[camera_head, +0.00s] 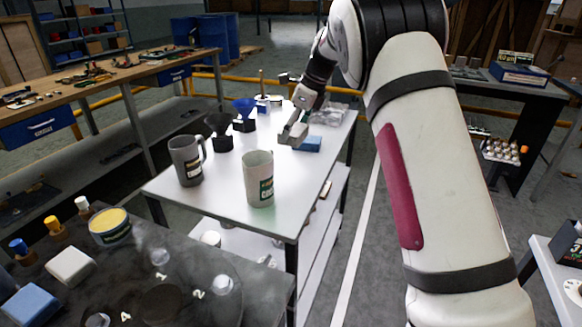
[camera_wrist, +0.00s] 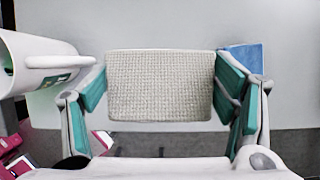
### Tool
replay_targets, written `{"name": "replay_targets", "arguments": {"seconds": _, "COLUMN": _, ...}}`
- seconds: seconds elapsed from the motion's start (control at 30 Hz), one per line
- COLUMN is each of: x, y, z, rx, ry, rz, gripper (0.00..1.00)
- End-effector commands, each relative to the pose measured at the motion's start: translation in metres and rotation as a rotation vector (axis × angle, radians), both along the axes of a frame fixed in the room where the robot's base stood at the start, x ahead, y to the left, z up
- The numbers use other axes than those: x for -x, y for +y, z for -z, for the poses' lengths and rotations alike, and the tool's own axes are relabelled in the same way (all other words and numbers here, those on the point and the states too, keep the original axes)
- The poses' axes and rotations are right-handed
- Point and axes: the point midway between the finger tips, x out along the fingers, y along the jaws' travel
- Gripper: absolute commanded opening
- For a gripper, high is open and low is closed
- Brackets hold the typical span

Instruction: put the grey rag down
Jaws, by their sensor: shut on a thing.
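The grey rag (camera_wrist: 160,85) is a pale, woven, folded pad. It fills the space between the two teal-padded fingers of my gripper (camera_wrist: 160,95) in the wrist view. My gripper (camera_head: 292,131) is shut on it over the right side of the white table (camera_head: 223,203) in the head view. I cannot tell whether the rag touches the tabletop. A blue folded cloth or pad (camera_head: 310,144) lies on the table just right of my gripper, and its corner shows behind the rag in the wrist view (camera_wrist: 246,56).
Dark and blue funnels (camera_head: 245,108) stand farther back. A clear plastic bag (camera_head: 328,113) lies behind the blue pad.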

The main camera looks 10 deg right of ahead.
Motion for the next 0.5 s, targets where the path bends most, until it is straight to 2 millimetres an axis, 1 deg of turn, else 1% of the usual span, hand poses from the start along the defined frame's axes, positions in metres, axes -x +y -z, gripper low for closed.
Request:
{"name": "replay_targets", "arguments": {"seconds": 0.03, "x": 0.0, "y": 0.0, "z": 0.011, "rx": -0.001, "ry": 0.004, "rz": -0.001, "gripper": 0.52}}
{"name": "replay_targets", "arguments": {"seconds": 0.2, "x": 0.001, "y": 0.0, "z": 0.04, "rx": 0.0, "ry": 0.004, "rz": 0.0, "gripper": 0.52}}
{"name": "replay_targets", "arguments": {"seconds": 0.3, "x": 0.001, "y": 0.0, "z": 0.051, "rx": -0.001, "ry": 0.002, "rz": 0.0, "gripper": 0.52}}
{"name": "replay_targets", "arguments": {"seconds": 0.43, "x": 0.001, "y": 0.0, "z": 0.058, "rx": -0.002, "ry": 0.003, "rz": 0.0, "gripper": 0.52}}
{"name": "replay_targets", "arguments": {"seconds": 0.5, "x": 0.001, "y": 0.0, "z": 0.065, "rx": -0.001, "ry": 0.003, "rz": -0.001, "gripper": 0.52}}
